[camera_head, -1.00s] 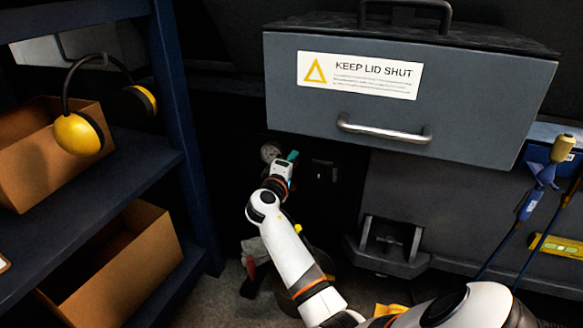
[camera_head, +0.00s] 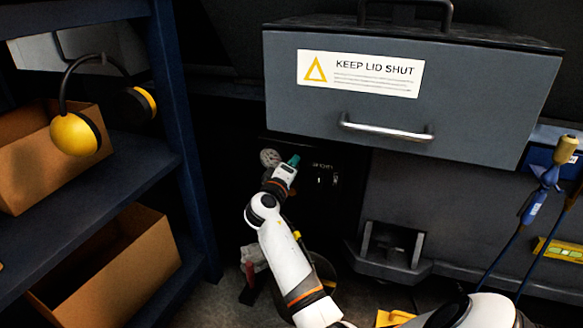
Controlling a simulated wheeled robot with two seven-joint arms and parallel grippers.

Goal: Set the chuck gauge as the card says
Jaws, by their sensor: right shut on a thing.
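The round pale gauge (camera_head: 270,157) is on the dark machine front, under the grey lidded box. Its face is too small and dark to read. My right gripper (camera_head: 291,165) is just right of the gauge, shut on a small teal knob (camera_head: 294,160). The fingers and most of the knob are hard to make out. No card that I can read shows. My left gripper is not in view.
The grey box (camera_head: 290,110) marked KEEP LID SHUT overhangs from above. A blue shelf (camera_head: 180,130) with cartons and yellow ear defenders (camera_head: 75,135) stands at left. A dark bracket (camera_head: 392,245) juts out at right.

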